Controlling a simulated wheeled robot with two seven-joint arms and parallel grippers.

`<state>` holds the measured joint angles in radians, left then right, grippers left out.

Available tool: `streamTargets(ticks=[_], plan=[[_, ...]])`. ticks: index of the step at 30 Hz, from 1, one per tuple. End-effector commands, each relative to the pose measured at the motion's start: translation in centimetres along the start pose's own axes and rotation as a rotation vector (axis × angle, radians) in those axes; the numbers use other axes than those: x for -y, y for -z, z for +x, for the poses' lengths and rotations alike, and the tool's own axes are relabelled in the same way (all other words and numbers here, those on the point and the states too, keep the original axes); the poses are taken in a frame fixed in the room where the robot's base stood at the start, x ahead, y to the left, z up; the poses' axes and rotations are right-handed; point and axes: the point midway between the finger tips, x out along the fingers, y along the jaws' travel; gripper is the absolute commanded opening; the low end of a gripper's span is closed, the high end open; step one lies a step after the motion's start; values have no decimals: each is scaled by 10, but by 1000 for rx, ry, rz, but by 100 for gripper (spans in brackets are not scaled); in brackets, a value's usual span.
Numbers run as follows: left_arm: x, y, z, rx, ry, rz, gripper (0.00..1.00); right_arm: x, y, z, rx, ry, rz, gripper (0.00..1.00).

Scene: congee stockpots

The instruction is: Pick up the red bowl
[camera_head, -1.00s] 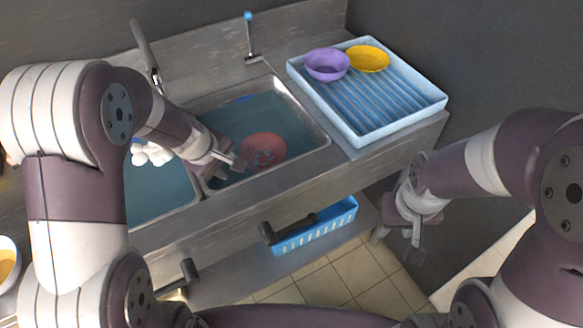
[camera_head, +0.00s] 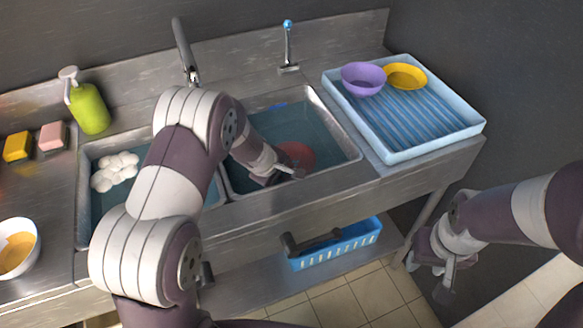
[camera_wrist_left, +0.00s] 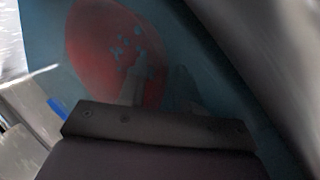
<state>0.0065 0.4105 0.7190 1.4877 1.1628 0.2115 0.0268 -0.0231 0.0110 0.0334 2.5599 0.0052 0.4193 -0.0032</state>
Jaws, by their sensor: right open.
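The red bowl (camera_head: 299,154) lies in the water of the right sink basin, partly hidden behind my left gripper. It also shows in the left wrist view (camera_wrist_left: 92,45), dim and seen through water, with spots on its surface. My left gripper (camera_head: 292,172) is low over the basin at the bowl's near side. Its two fingers look apart in the left wrist view (camera_wrist_left: 160,90), one overlapping the bowl in the picture; contact cannot be told. My right gripper (camera_head: 446,282) is open and empty, in front of the counter at the right.
A blue-white draining tray (camera_head: 440,139) right of the basin holds a purple bowl (camera_head: 362,79) and a yellow bowl (camera_head: 405,76). The faucet (camera_head: 184,52) stands behind the sink. A green soap bottle (camera_head: 89,108), sponges and a white bowl (camera_head: 33,234) are at left. A blue basket (camera_head: 345,248) is below.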

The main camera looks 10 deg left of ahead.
Motion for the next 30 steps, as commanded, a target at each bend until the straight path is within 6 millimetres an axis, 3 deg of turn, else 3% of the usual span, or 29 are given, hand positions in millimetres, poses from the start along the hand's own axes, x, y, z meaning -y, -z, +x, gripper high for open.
streamTargets(ticks=[2,5,16,24,30], plan=[[0,0,0,0,0,0,30,0,0,0,0,0,0,43],[0,0,0,0,0,0,0,0,0,0,0,0,0,43],[-3,0,-6,0,-1,-1,0,0,0,-4,0,0,0,43],[-35,0,-66,0,-3,1,0,0,4,-36,0,0,0,43],[-46,0,-89,0,-1,1,0,0,6,-46,0,0,0,43]])
